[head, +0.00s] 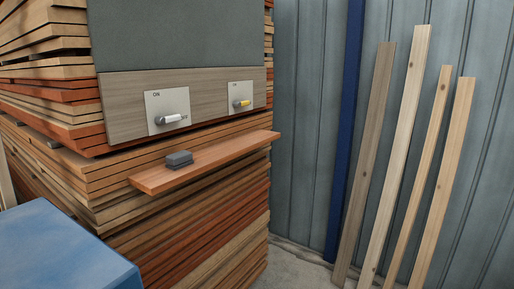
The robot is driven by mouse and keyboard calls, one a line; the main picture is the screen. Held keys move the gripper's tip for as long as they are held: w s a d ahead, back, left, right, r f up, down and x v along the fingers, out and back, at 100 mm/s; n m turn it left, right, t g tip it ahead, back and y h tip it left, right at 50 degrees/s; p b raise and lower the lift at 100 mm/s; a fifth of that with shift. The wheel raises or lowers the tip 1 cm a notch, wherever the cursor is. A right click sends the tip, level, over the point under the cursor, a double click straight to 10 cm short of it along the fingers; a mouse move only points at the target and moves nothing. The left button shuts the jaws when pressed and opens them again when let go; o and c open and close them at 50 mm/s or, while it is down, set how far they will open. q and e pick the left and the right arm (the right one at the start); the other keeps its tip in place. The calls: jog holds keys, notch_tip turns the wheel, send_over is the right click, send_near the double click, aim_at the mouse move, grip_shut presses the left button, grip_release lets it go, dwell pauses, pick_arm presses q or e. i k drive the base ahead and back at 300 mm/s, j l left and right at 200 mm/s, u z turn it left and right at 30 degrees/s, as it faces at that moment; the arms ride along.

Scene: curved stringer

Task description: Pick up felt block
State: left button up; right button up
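A small dark grey block (179,159), which looks like the felt block, lies on a narrow reddish-brown wooden shelf (225,153). The shelf sticks out from a tall stack of boards, below a wooden panel with two switches. The block sits left of the shelf's middle, with its top and front sides in plain sight. Neither of my grippers shows in the head view.
The panel carries a white-handled switch (168,119) and a yellow-handled switch (241,104) above the shelf. A blue box-like surface (65,245) fills the lower left. Several planks (408,140) lean on the grey metal wall at right. Some bare floor shows between stack and planks.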

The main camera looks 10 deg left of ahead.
aim_at(177, 161)
jog(key=i+z, duration=0.45)
jog(key=i, duration=0.5)
jog(key=i+u, duration=0.5)
jog(key=i+l+u, duration=0.25)
jog(key=u, duration=0.2)
